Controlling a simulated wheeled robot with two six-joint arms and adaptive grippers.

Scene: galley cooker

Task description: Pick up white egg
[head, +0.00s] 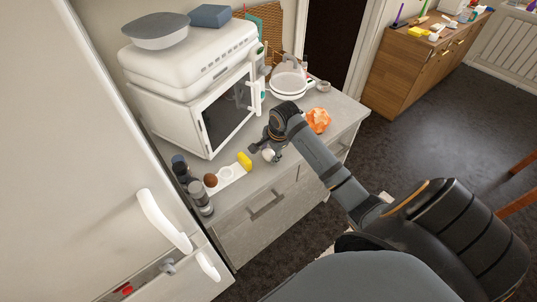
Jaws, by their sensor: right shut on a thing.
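The white egg (268,156) is small and partly covered by my right gripper (266,152), above the front part of the grey counter (335,113). The right gripper is shut on the egg. A brown egg (210,180) sits in a white holder (232,175) on the counter, left of the gripper; the holder also has an empty round hollow beside the egg.
A yellow item (244,160) stands by the holder. Dark-topped grinders (198,195) stand at the left. A white microwave (205,115) is behind. The fridge (90,150) bounds the left.

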